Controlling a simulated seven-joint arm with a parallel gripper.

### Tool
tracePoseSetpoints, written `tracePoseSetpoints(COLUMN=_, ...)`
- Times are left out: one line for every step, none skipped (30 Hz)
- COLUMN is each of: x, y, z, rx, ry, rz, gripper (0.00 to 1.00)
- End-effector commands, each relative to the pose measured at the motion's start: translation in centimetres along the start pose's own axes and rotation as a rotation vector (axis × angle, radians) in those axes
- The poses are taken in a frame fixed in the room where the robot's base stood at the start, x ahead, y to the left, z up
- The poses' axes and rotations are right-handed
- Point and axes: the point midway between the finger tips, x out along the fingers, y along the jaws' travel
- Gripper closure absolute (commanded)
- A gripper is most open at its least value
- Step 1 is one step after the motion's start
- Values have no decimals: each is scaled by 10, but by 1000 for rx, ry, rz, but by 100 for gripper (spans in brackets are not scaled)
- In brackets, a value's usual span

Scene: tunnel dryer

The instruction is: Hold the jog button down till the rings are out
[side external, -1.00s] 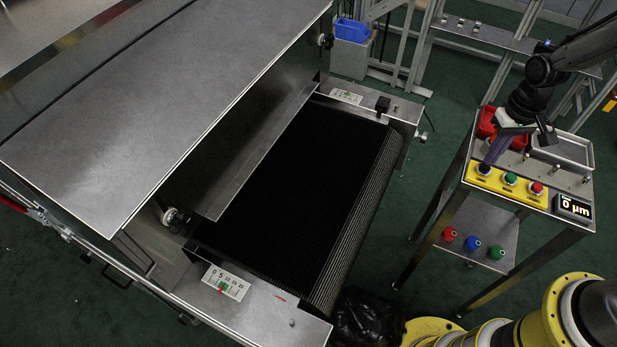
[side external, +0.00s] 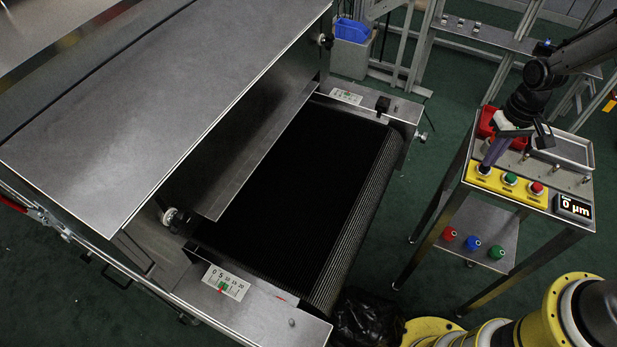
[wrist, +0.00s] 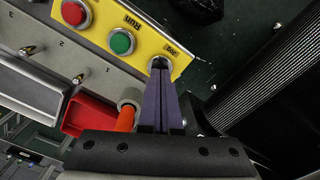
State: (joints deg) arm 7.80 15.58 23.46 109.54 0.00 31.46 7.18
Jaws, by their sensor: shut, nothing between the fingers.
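The yellow button panel (side external: 509,188) is on the steel stand at the right. In the wrist view the jog button (wrist: 158,61) is at the panel's end, its dark top mostly hidden by my fingertips. My gripper (side external: 487,166) is shut and empty, its purple fingers pointing down at this button. In the wrist view the fingertips (wrist: 160,70) overlap the button; whether it is pressed in I cannot tell. The dryer's black belt (side external: 300,190) runs out from under the steel hood (side external: 165,100). No rings show on the visible belt.
Beside the jog button sit a green Run button (side external: 511,179) and a red button (side external: 537,188). A display (side external: 574,208) reads 0 µm. A red bin (side external: 487,122) and a grey tray (side external: 566,150) stand behind the panel. Metal pegs (wrist: 82,76) rise close by.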

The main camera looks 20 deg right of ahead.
Motion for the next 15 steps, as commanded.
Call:
tracePoseSetpoints(x=1, y=0, z=0, rx=0, ry=-1, rz=0, gripper=100)
tracePoseSetpoints(x=2, y=0, z=0, rx=0, ry=-1, rz=0, gripper=100)
tracePoseSetpoints(x=2, y=0, z=0, rx=0, ry=-1, rz=0, gripper=100)
tracePoseSetpoints(x=3, y=0, z=0, rx=0, ry=-1, rz=0, gripper=100)
tracePoseSetpoints(x=4, y=0, z=0, rx=0, ry=0, rz=0, gripper=100)
tracePoseSetpoints(x=4, y=0, z=0, rx=0, ry=0, rz=0, gripper=100)
tracePoseSetpoints(x=5, y=0, z=0, rx=0, ry=0, rz=0, gripper=100)
tracePoseSetpoints(x=5, y=0, z=0, rx=0, ry=0, rz=0, gripper=100)
tracePoseSetpoints(x=6, y=0, z=0, rx=0, ry=0, rz=0, gripper=100)
tracePoseSetpoints(x=7, y=0, z=0, rx=0, ry=0, rz=0, gripper=100)
tracePoseSetpoints(x=7, y=0, z=0, rx=0, ry=0, rz=0, gripper=100)
tracePoseSetpoints(x=8, y=0, z=0, rx=0, ry=0, rz=0, gripper=100)
tracePoseSetpoints(x=8, y=0, z=0, rx=0, ry=0, rz=0, gripper=100)
tracePoseSetpoints(x=9, y=0, z=0, rx=0, ry=0, rz=0, gripper=100)
tracePoseSetpoints(x=10, y=0, z=0, rx=0, ry=0, rz=0, gripper=100)
